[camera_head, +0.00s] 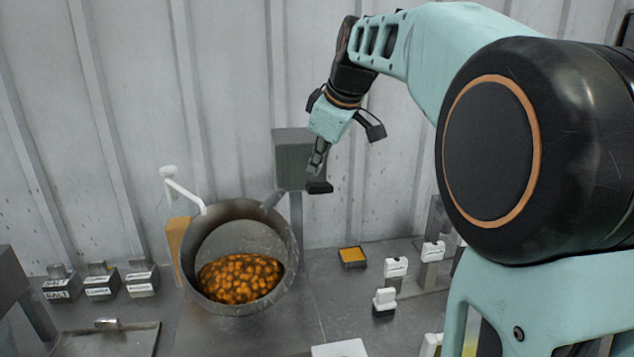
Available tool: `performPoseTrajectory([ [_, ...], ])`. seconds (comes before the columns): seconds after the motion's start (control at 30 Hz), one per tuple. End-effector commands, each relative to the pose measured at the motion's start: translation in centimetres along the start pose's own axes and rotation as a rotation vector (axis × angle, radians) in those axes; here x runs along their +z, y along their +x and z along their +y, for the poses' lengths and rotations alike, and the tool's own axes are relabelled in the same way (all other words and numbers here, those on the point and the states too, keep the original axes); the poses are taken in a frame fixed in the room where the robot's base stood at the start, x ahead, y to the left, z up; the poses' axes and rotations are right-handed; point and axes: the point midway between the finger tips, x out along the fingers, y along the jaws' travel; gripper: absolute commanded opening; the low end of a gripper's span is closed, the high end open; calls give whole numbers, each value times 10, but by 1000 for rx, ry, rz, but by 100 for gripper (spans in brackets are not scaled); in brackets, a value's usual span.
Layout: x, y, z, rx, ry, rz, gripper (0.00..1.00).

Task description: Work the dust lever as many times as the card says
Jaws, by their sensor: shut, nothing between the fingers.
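My gripper (319,175) is shut and empty, pointing down beside the right side of a grey box (293,160) on a post behind the drum. The gripper's tip is by the box's lower right corner; I cannot tell whether they touch. A dark piece at the tip may be a finger pad or a lever's end. A tilted open metal drum (291,245) holds orange-brown lumps (240,278). I cannot say for sure which part is the dust lever. A white card-like piece (340,348) is cut off at the bottom edge; no writing on it is readable.
A white-handled bar (183,190) stands at the drum's upper left. Several labelled tubs (102,285) line the left. A small orange-filled tray (352,257) and white-topped blocks (396,267) stand to the right. A shallow metal tray (130,340) lies front left.

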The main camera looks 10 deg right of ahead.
Motion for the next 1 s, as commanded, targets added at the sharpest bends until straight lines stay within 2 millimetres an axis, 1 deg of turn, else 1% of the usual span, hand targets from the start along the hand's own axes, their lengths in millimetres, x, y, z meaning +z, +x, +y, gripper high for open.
performPoseTrajectory([
  [0.47,0,0,0,0,0,0,0],
  [0.73,4,6,-4,0,0,0,0],
  [1.0,4,6,-4,0,0,0,0],
])
